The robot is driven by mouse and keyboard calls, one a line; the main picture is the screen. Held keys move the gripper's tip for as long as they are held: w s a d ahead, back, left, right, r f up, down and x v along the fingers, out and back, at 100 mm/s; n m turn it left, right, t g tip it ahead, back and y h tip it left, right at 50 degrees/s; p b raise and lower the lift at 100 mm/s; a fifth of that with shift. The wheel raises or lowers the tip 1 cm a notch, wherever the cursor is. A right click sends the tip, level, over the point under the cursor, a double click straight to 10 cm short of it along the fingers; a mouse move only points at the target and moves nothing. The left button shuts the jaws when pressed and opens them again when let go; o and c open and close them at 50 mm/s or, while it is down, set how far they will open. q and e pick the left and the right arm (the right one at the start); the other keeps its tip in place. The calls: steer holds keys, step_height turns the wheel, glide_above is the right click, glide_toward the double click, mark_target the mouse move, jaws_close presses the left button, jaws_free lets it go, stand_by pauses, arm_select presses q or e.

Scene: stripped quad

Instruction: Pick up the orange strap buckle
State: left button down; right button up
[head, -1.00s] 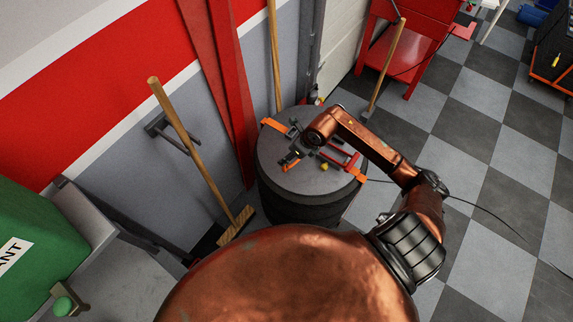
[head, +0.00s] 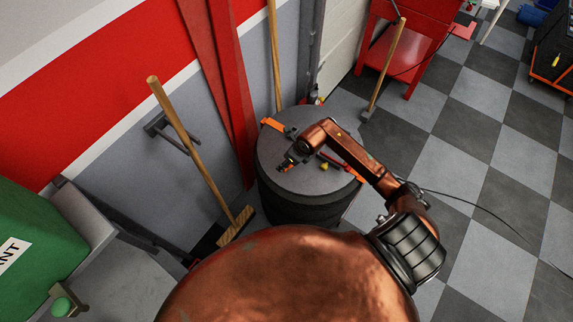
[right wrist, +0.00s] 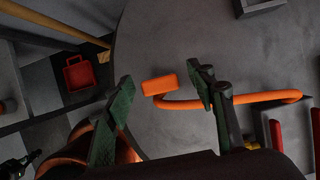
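The orange strap buckle (right wrist: 160,85) lies on the grey round drum top (right wrist: 180,40), with an orange curved strap (right wrist: 255,98) running right from it in the right wrist view. My right gripper (right wrist: 164,89) is open, with its green-padded fingers on either side of the buckle and a gap visible on the left. I cannot tell whether the right finger touches the strap. In the head view my right gripper (head: 286,163) is low over the near-left part of the drum top, with a little orange at its tip. My left gripper is not in view.
On the drum top (head: 300,185) lie an orange-and-dark tool (head: 273,124), a red-orange tool (head: 345,170) partly behind my arm, and a small yellow piece (head: 324,167). A broom (head: 185,125) leans at the left. A red post (head: 232,90) stands behind the drum.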

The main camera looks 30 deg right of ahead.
steer(key=c, duration=1.2)
steer(key=shift+c, duration=0.2)
